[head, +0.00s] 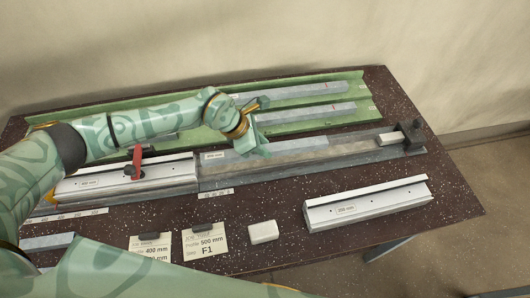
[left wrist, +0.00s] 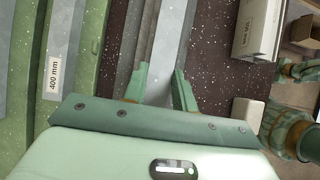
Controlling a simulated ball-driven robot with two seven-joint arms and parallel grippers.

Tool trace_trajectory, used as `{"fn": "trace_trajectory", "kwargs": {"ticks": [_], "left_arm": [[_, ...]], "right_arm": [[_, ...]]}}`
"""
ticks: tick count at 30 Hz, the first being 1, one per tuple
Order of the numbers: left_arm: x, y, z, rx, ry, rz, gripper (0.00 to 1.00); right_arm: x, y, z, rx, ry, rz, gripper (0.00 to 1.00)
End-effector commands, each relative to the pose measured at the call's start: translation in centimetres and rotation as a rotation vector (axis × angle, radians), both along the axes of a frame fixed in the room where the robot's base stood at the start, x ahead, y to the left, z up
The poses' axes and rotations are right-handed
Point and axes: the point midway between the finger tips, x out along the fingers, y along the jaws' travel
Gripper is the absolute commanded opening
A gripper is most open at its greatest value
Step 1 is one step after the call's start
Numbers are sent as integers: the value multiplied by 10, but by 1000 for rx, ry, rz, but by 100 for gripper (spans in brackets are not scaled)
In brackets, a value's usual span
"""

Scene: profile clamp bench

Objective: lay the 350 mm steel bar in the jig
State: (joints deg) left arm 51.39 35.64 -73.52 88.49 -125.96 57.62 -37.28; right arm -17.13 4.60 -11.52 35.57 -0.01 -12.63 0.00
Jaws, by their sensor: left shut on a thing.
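The jig is a long grey channel (head: 365,150) along the middle of the bench, with a dark end stop (head: 412,137) at its right end. My left gripper (head: 255,148) is low over the channel. In the left wrist view its two fingers (left wrist: 160,88) are close about a narrow grey steel bar (left wrist: 167,50). In the head view this bar (head: 302,145) lies along the channel's line. I cannot tell whether it touches the channel floor. The fingers hide part of it. My right gripper does not show.
Behind the jig, a green rack (head: 290,127) holds grey bars (head: 305,112). A white profile with a red clamp lever (head: 137,162) is left of the channel. A loose white profile (head: 365,202), a white block (head: 263,232) and label cards (head: 205,241) lie in front.

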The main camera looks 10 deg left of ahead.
Motion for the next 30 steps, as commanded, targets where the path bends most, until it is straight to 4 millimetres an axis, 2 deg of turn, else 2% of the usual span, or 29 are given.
{"fn": "trace_trajectory", "kwargs": {"ticks": [5,10,19,30], "left_arm": [[11,-6,-15,-2,0,1,0],[10,-5,-39,-1,0,1,0],[10,-4,-41,-1,-2,0,0],[10,-4,-54,0,-1,-1,0]], "right_arm": [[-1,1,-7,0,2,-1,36],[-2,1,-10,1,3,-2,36],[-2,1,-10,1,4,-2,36],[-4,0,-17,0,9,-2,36]]}}
